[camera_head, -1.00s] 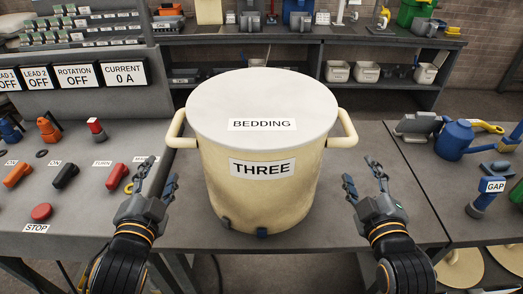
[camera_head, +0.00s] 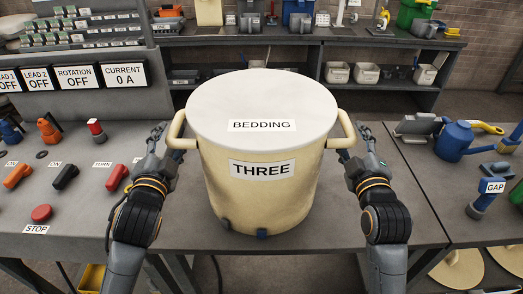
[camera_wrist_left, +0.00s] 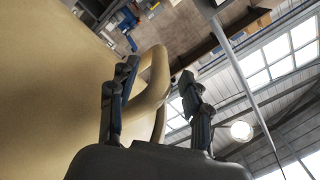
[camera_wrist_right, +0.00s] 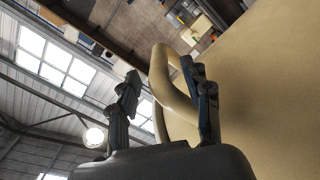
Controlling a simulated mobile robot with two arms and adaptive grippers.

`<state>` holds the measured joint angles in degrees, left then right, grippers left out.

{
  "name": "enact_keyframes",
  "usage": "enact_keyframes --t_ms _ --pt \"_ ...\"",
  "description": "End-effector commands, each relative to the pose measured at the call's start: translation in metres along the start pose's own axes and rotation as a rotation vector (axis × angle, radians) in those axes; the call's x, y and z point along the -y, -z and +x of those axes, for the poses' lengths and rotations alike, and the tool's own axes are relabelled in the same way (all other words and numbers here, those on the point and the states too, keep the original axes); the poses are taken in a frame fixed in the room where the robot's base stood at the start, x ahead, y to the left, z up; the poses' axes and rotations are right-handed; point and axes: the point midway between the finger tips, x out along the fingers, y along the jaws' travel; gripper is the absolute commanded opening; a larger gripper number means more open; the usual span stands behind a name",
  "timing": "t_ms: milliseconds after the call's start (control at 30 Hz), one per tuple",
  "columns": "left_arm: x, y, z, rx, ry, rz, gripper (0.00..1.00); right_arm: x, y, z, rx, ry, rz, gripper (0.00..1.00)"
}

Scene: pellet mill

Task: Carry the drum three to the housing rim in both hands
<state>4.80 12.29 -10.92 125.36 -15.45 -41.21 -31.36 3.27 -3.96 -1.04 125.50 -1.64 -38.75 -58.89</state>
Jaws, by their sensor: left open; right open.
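Drum three (camera_head: 262,192) is a cream drum with a grey lid marked BEDDING and a THREE label. It stands upright on the grey bench with a loop handle on each side. My left gripper (camera_head: 160,140) is at the left handle (camera_head: 177,130). In the left wrist view the open fingers (camera_wrist_left: 158,95) stand on either side of that handle (camera_wrist_left: 150,95). My right gripper (camera_head: 358,142) is at the right handle (camera_head: 346,130). In the right wrist view its open fingers (camera_wrist_right: 165,98) stand on either side of the handle (camera_wrist_right: 172,95). No housing rim can be made out.
A control panel with switches and a red STOP button (camera_head: 41,212) lies left. A blue watering can (camera_head: 455,140) and a GAP tool (camera_head: 490,190) are on the right bench. A shelf with white bins (camera_head: 366,72) stands behind.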

Motion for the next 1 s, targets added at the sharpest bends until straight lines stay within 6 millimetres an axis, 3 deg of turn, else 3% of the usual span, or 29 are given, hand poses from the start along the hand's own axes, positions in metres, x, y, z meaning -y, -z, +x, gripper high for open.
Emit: enact_keyframes --t_ms 100,300,700,733,967,1000 --pt "0.001 0.001 0.022 -0.002 0.001 -0.001 0.49 -0.001 0.000 0.022 0.000 0.000 0.002 0.49" --pt "0.000 0.000 0.044 0.000 0.000 0.000 0.49 0.000 0.000 0.044 0.000 0.000 0.001 0.49" --pt "0.000 0.000 0.050 -0.001 -0.001 0.000 0.49 0.000 0.000 0.050 0.000 0.000 0.000 0.49" --pt "0.000 0.000 0.050 -0.001 -0.001 0.000 0.47 0.000 0.000 0.050 0.000 0.000 0.000 0.47" --pt "0.000 0.000 0.050 0.000 -0.001 0.000 0.00 0.000 0.000 0.050 0.000 0.000 0.001 0.00" --pt "-0.001 0.000 0.050 0.000 -0.001 -0.001 0.00 0.000 0.000 0.050 0.000 0.000 0.001 0.00"
